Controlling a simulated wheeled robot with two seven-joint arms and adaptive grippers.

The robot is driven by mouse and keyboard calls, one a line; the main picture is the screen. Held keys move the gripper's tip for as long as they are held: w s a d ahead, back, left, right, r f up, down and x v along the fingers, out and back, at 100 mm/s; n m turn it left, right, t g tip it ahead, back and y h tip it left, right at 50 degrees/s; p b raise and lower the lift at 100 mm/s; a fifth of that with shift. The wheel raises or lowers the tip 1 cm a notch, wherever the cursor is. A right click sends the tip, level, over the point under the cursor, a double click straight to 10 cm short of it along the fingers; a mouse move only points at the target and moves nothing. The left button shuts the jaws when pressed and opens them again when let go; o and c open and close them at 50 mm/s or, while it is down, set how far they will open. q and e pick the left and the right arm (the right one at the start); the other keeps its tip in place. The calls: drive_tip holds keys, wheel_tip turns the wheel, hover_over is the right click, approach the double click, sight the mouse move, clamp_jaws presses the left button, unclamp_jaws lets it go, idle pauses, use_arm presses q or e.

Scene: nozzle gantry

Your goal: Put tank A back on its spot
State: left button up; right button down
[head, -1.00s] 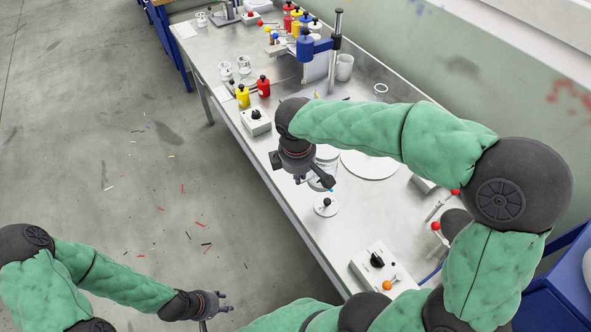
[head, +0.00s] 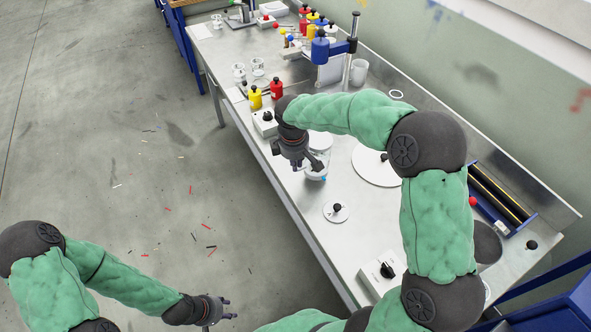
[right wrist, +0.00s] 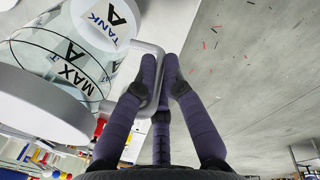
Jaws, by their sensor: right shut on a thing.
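My right gripper (right wrist: 165,85) is shut on the tank's handle. In the head view, the gripper and wrist partly hide the tank (head: 316,170) over the bench's front part. I cannot tell whether it touches the bench. My left gripper (head: 229,308) is open and empty over the floor, away from the bench.
On the bench (head: 305,235), a small white disc with a black knob (head: 337,211) lies near the tank. A large white disc (head: 375,168) lies to the right. A control box (head: 382,275) is at the near end; red and yellow bottles (head: 277,89) stand farther back.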

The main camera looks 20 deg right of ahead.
drive_tip(key=shift+w+f+b, duration=0.1)
drive_tip(key=shift+f+b, duration=0.25)
drive_tip(key=shift+f, duration=1.35)
drive_tip(key=c, duration=1.3)
unclamp_jaws()
drive_tip(key=shift+c, duration=0.2)
